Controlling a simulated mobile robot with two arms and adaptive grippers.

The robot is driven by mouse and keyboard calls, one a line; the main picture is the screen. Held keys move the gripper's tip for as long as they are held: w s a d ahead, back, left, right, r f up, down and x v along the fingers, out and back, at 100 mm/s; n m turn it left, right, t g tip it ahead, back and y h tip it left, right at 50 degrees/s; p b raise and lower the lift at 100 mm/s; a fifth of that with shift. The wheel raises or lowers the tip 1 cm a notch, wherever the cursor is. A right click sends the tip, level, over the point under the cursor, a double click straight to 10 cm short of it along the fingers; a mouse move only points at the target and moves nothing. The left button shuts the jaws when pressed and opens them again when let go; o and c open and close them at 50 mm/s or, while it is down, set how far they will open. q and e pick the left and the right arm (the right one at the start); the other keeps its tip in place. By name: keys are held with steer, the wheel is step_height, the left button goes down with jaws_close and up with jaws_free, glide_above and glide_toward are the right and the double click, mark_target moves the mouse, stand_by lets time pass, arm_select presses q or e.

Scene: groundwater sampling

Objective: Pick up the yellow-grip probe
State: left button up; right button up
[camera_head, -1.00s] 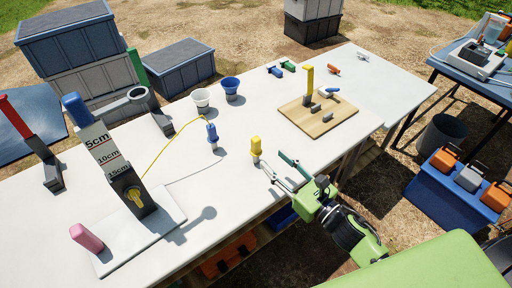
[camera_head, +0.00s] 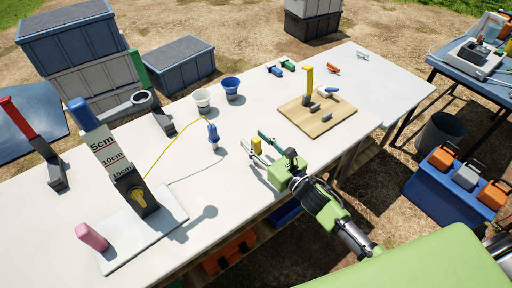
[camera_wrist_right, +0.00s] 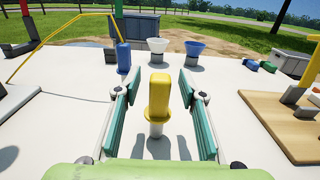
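The yellow-grip probe (camera_wrist_right: 159,97) stands upright on the white table, with a yellow grip above a pale metal lower part. In the head view the probe (camera_head: 256,145) is partly hidden by my right gripper (camera_head: 257,144). My right gripper is open, and in the wrist view its two green fingers (camera_wrist_right: 158,100) stand on either side of the probe, with a gap visible on both sides. My left gripper is not in view.
A blue-grip probe (camera_head: 213,134) with a yellow cable stands left of the yellow one. A white cup (camera_head: 201,98) and a blue cup (camera_head: 231,86) stand behind. A wooden board (camera_head: 318,117) with a yellow post lies to the right on the table (camera_head: 232,165).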

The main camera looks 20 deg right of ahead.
jaws_close()
steer(key=shift+r, duration=0.15)
